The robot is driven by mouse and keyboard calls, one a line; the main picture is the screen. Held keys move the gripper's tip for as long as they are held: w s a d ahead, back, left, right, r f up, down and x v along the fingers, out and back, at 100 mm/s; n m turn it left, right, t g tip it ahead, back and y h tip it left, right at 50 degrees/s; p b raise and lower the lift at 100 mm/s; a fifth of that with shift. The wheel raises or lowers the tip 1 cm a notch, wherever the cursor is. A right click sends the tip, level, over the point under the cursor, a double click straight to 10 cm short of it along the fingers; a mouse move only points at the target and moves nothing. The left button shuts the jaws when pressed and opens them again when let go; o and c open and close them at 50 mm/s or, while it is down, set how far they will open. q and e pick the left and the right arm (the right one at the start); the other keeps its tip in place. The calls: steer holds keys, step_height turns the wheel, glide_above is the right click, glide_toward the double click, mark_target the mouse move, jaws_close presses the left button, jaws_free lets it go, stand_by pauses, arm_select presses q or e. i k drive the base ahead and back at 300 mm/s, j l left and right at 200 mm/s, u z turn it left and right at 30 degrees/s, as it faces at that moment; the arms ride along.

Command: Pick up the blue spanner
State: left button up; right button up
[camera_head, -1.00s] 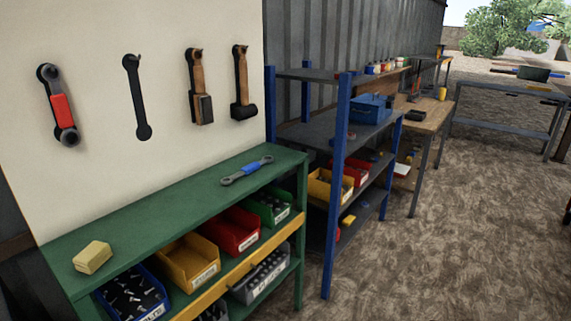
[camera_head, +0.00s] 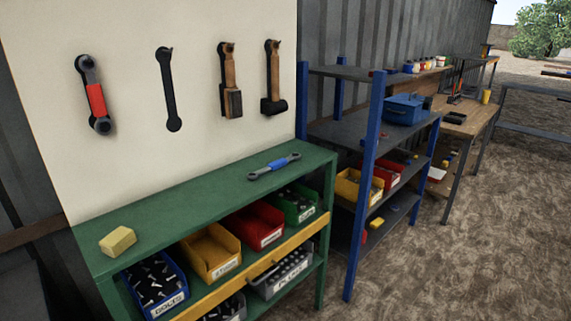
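The blue spanner (camera_head: 274,166) lies flat on the green top of the workbench (camera_head: 210,190), towards its right end. It has a blue middle and grey metal ends, and nothing covers it. Another spanner with a red middle (camera_head: 96,100) hangs on the pale wall board at the left. Neither of my grippers shows in the head view.
A yellow block (camera_head: 118,241) sits on the bench top at the left. Coloured bins of bolts, such as the red bin (camera_head: 258,226), stand below the top. A blue-posted shelf (camera_head: 368,150) stands close to the bench's right end. The brown floor at the right is clear.

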mark_target(274, 165)
steer(key=i+l+u, duration=0.1)
steer(key=l, duration=0.25)
steer(key=i+l+u, duration=0.15)
steer(key=i+l, duration=0.15)
steer(key=i+l+u, duration=0.1)
steer(key=l, duration=0.35)
steer(key=i+l+u, duration=0.1)
steer(key=i+l, duration=0.2)
steer(key=l, duration=0.1)
